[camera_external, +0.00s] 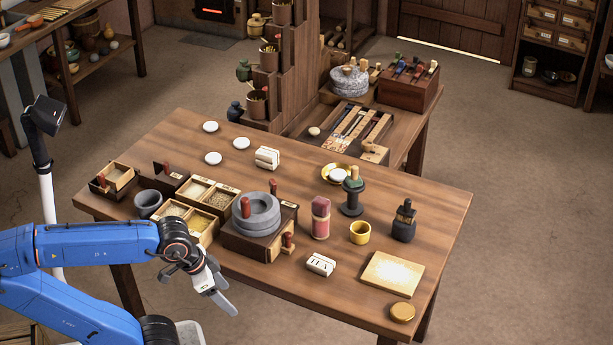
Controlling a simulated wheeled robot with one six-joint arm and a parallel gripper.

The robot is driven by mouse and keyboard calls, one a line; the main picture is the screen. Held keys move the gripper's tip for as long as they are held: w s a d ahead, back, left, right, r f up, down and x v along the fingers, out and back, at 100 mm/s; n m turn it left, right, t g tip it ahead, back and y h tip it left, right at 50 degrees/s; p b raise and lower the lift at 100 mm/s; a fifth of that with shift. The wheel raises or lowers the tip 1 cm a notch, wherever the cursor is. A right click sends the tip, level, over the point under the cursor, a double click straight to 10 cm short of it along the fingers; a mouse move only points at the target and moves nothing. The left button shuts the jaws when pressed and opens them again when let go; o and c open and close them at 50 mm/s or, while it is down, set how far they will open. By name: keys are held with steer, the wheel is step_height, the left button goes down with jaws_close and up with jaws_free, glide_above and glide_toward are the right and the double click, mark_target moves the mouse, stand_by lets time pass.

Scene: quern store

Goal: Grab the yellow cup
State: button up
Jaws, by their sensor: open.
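The yellow cup (360,232) stands upright on the wooden table (330,205), toward the right side. A red-topped pink jar stands to its left and a dark bottle to its right, both apart from it. My gripper (222,293) is at the near left, in front of the table's front edge, well to the left of the cup. It points down and to the right, with nothing seen in it. Its fingers overlap in this view, so the gap between them is hard to see.
The pink jar (320,218), dark bottle (404,222) and dark spool stand (352,198) surround the cup. A white block (321,264) and pale yellow board (393,273) lie nearer the front edge.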

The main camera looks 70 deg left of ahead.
steer(key=w+a+r+m+g, duration=0.1)
steer(key=w+r+m, duration=0.3)
steer(key=w+r, duration=0.6)
step_height(320, 180, up, 8)
steer(key=m+g+h, duration=0.1)
steer(key=m+g, duration=0.3)
steer(key=m, duration=0.8)
glide_above(360, 229)
steer(key=s, duration=0.1)
steer(key=f, duration=0.3)
steer(key=d+f, duration=0.1)
steer(key=f, duration=0.7)
steer(key=shift+w+d, duration=0.1)
steer(key=shift+d, duration=0.3)
steer(key=shift+d+f, duration=0.2)
steer(key=shift+f, duration=2.45)
steer(key=c, duration=1.1)
